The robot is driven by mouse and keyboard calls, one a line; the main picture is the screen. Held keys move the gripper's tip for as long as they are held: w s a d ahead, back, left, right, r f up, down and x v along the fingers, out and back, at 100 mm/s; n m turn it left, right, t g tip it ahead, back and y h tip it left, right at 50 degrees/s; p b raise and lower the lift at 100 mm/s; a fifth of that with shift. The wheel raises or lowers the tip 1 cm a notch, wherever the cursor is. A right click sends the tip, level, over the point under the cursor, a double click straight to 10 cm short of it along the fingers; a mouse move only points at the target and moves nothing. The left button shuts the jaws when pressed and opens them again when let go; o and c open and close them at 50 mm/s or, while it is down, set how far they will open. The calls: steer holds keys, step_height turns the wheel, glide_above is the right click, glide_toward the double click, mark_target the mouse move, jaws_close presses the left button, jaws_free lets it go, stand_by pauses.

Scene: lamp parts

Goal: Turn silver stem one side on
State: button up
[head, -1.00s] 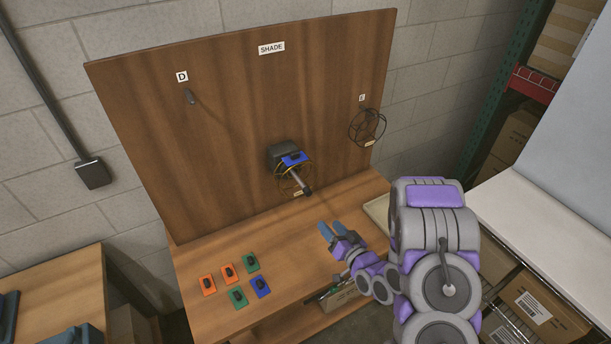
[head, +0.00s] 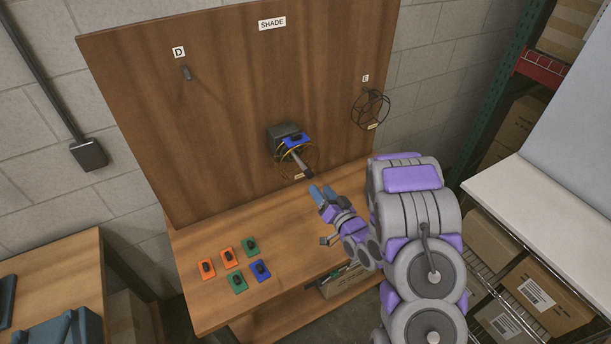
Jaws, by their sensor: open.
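The silver stem (head: 300,164) sticks out from a dark grey lamp mount (head: 284,133) on the upright wooden board. It points down and to the right and ends in a dark tip. A blue block (head: 297,140) sits on the mount above the stem, and a thin yellowish wire ring surrounds the stem's base. My gripper (head: 322,191) is open and empty, with its blue fingers just below and right of the stem's tip. A small gap seems to lie between them, though depth is hard to judge.
Several orange, green and blue pieces (head: 237,262) lie on the left of the wooden bench (head: 195,290). A black wire shade (head: 370,110) hangs under label E, and a peg (head: 186,73) stands under label D. A white table (head: 540,210) is at the right.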

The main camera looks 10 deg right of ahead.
mark_target(305, 171)
steer(key=b, duration=0.2)
steer(key=w+b, duration=0.1)
steer(key=b, duration=0.4)
steer(key=shift+w+a+f, duration=0.25)
steer(key=shift+w+a, duration=0.05)
steer(key=b, duration=0.3)
steer(key=shift+w+r, duration=0.1)
steer(key=shift+w, duration=0.05)
steer(key=x, duration=0.4)
steer(key=b+x, duration=0.1)
steer(key=x, duration=0.3)
steer(key=shift+w+a+r+b, duration=0.1)
steer(key=shift+w+r+b, duration=0.1)
steer(key=shift+w+b, duration=0.15)
steer(key=shift+c, duration=0.3)
jaws_close()
